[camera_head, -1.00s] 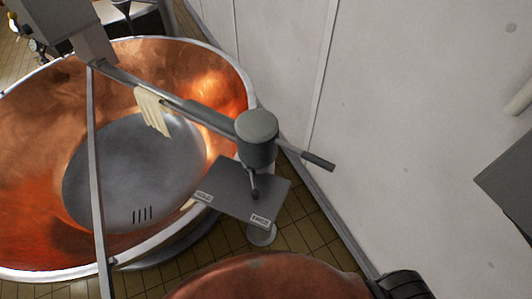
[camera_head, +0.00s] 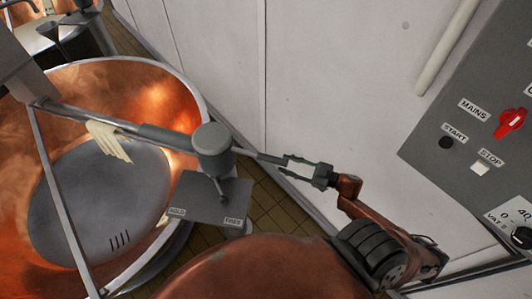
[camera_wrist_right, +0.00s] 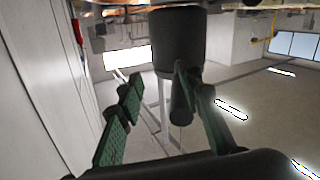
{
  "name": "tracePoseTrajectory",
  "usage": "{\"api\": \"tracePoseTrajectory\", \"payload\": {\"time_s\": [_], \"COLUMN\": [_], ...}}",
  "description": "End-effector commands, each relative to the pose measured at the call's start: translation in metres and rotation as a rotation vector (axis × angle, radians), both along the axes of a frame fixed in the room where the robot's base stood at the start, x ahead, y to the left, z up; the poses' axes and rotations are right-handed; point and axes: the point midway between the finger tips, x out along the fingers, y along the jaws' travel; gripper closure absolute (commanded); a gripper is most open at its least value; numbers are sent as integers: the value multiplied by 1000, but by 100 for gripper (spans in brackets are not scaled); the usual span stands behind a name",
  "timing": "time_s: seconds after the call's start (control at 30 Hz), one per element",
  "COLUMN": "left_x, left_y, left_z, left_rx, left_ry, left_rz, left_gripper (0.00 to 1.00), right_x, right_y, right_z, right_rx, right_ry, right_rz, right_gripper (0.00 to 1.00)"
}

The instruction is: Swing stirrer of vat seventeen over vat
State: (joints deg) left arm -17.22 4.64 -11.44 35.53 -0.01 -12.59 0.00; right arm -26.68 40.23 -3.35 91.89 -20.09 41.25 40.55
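The stirrer's beam (camera_head: 160,134) reaches from a grey pivot head (camera_head: 213,141) at the vat's rim leftward across the copper vat (camera_head: 188,92). A pale cloth (camera_head: 106,141) hangs over the beam. A thin handle (camera_head: 262,157) sticks out right from the pivot head. My right gripper (camera_head: 297,168) is at the handle's outer end. In the right wrist view, the green-padded fingers (camera_wrist_right: 160,120) stand apart, with the dark handle end (camera_wrist_right: 182,98) between them, nearer the right finger; contact is unclear. My left gripper is out of view.
A plate (camera_head: 208,208) below the pivot head has two labels and a small lever (camera_head: 222,192). A grey control panel (camera_head: 440,165) with a red MAINS knob (camera_head: 510,123) is on the wall at right. Another vat (camera_head: 75,38) stands behind.

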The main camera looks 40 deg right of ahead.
Motion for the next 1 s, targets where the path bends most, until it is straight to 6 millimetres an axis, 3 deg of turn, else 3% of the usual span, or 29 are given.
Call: {"api": "tracePoseTrajectory", "payload": {"time_s": [0.03,0.07,0.2,0.63,1.0], "left_x": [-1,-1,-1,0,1], "left_y": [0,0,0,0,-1], "left_z": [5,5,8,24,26], "left_rx": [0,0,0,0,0], "left_ry": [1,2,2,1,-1], "left_rz": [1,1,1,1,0], "left_gripper": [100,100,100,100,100], "right_x": [-3,-4,-3,47,57], "right_y": [9,13,26,61,69], "right_z": [19,26,42,43,40], "right_rx": [4,7,16,15,14], "right_ry": [-17,-24,-42,-43,-41], "right_rz": [39,57,97,96,95], "right_gripper": [67,67,67,67,67]}}
